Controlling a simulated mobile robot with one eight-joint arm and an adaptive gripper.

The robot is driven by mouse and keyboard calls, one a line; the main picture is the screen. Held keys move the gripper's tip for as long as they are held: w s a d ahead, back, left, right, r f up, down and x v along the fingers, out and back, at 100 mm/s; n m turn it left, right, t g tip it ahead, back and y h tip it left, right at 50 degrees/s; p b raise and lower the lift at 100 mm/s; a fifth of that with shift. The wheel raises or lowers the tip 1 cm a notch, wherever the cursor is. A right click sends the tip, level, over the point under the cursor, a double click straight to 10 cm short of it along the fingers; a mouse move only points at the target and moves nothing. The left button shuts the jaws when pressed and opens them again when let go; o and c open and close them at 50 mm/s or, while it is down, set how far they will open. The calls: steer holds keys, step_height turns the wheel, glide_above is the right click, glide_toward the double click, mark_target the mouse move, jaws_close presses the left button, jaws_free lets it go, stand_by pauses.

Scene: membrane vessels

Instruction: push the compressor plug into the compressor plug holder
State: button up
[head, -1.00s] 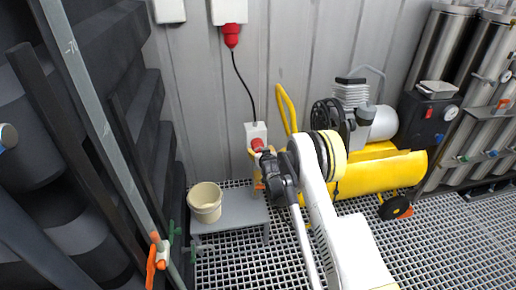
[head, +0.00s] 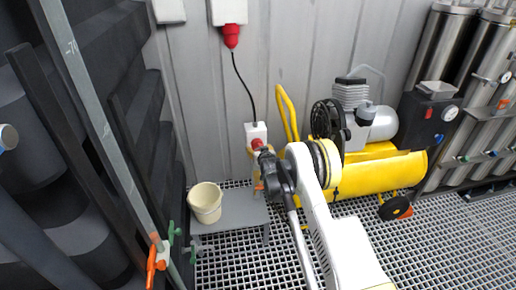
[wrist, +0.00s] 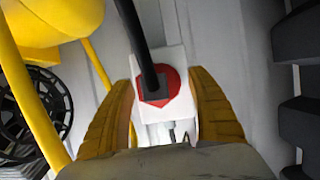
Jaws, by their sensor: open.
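The red compressor plug (head: 257,143) sits at the lower front of a white box on the wall, which I take to be the plug holder (head: 255,130). In the wrist view the plug (wrist: 172,82) is a red, many-sided face with a black cable running from it to the top edge. The white holder (wrist: 172,58) is behind it. My gripper (wrist: 158,88) is open, with one yellow finger on each side of the plug and gaps visible. In the head view my gripper (head: 256,168) is just below the plug, partly hidden by my wrist. How deep the plug sits cannot be told.
A yellow compressor (head: 375,178) with a black fan wheel stands close on the right. A grey bench (head: 232,208) with a cream bucket (head: 206,203) is below left. Dark racks (head: 130,95) fill the left. A black cable (head: 243,80) hangs above the holder.

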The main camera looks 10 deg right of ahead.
stand_by(0.3)
jaws_close()
steer(key=shift+s, duration=0.15)
steer(key=shift+s, duration=2.9)
